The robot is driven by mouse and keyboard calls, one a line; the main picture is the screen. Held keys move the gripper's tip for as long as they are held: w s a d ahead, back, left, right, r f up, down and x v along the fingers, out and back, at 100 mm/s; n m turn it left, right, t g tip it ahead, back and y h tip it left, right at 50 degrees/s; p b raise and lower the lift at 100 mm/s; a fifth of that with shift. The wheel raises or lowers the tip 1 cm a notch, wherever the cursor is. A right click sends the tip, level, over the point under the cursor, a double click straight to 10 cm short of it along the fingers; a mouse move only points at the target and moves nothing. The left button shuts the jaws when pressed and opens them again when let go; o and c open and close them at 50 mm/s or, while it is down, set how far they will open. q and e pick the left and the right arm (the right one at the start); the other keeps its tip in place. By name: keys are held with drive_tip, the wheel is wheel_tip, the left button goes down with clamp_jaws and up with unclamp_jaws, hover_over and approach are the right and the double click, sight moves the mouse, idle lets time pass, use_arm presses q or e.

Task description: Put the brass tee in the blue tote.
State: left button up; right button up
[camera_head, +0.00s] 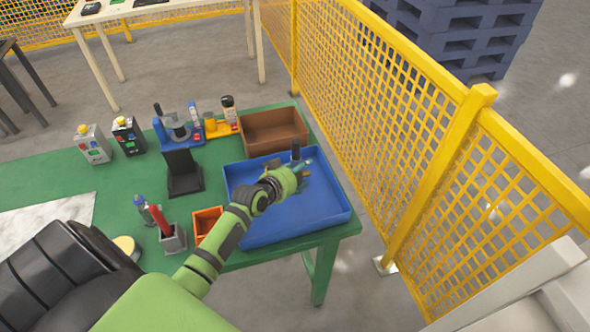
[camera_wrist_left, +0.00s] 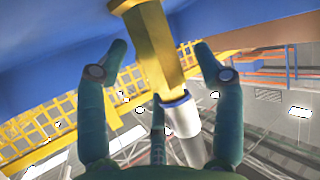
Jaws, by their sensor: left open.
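The blue tote (camera_head: 262,238) stands at the right end of the green table. My left gripper (camera_head: 300,172) is over the tote, its fingers open. In the left wrist view, a brass-coloured piece (camera_wrist_left: 160,50), which looks like the brass tee, lies between the spread fingers of my left gripper (camera_wrist_left: 162,60). A pale grey cylindrical end shows below its brass body. The fingers stand apart from it on both sides. In the head view the piece is mostly hidden by the hand. The tote's blue surface (camera_wrist_left: 50,45) fills the upper part of the wrist view. My right gripper is not seen.
A brown tray (camera_head: 275,143) stands behind the tote, and a small orange bin (camera_head: 207,222) is to its left. A black stand (camera_head: 183,173) and several tools stand farther left. A yellow mesh fence (camera_head: 400,110) runs close along the table's right side.

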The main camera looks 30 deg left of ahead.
use_arm(q)
drive_tip(key=v, duration=1.2)
idle(0.3)
